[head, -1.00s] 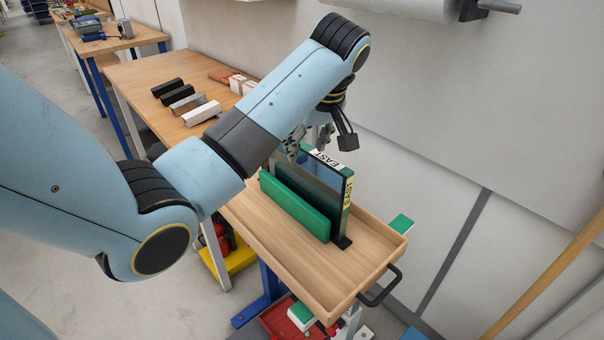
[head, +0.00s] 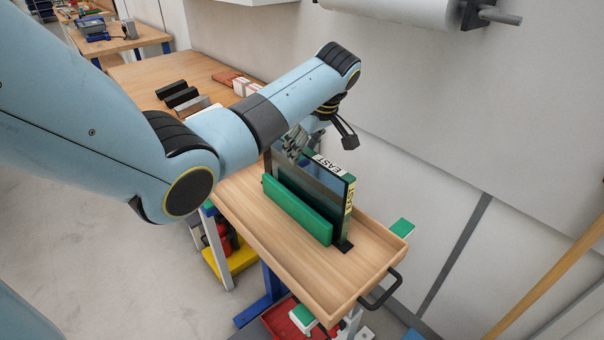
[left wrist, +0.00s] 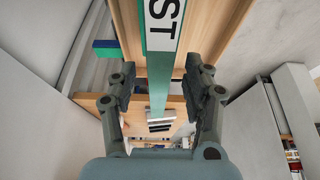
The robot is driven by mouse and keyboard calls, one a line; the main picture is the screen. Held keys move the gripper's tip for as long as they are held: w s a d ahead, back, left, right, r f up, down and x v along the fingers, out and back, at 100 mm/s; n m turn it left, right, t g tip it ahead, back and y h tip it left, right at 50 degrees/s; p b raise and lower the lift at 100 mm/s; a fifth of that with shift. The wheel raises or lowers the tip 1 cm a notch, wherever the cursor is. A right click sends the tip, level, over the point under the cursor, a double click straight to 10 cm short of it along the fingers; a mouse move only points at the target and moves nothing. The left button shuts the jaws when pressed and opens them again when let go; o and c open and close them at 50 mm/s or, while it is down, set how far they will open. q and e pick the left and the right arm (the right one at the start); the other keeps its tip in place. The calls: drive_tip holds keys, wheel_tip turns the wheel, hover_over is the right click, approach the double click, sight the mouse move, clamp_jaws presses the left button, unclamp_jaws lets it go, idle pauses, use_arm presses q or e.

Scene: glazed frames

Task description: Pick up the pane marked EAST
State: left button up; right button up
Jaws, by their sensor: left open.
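The pane marked EAST (head: 328,166) stands upright on the wooden tray top of a cart, with a white label on its top edge and a yellow label on its near end. A green padded bar (head: 297,211) stands along its left side. My left gripper (head: 297,145) is over the far end of the pane, partly hidden by my forearm. In the left wrist view, my left gripper (left wrist: 163,85) is open, its fingers on either side of the pane's green edge (left wrist: 160,92), with gaps visible. The letters "ST" show beyond the fingers. My right gripper is not in view.
The cart's tray (head: 315,282) has a raised rim and a black handle (head: 380,290); its near part is bare. A workbench (head: 140,72) with dark and pale blocks stands behind. A wall rises on the right, with a white roll (head: 395,8) above.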

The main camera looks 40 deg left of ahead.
use_arm(q)
drive_tip(key=shift+a+f, duration=0.25)
drive_tip(key=shift+f, duration=0.35)
clamp_jaws()
drive_tip(key=shift+w+r, duration=0.15)
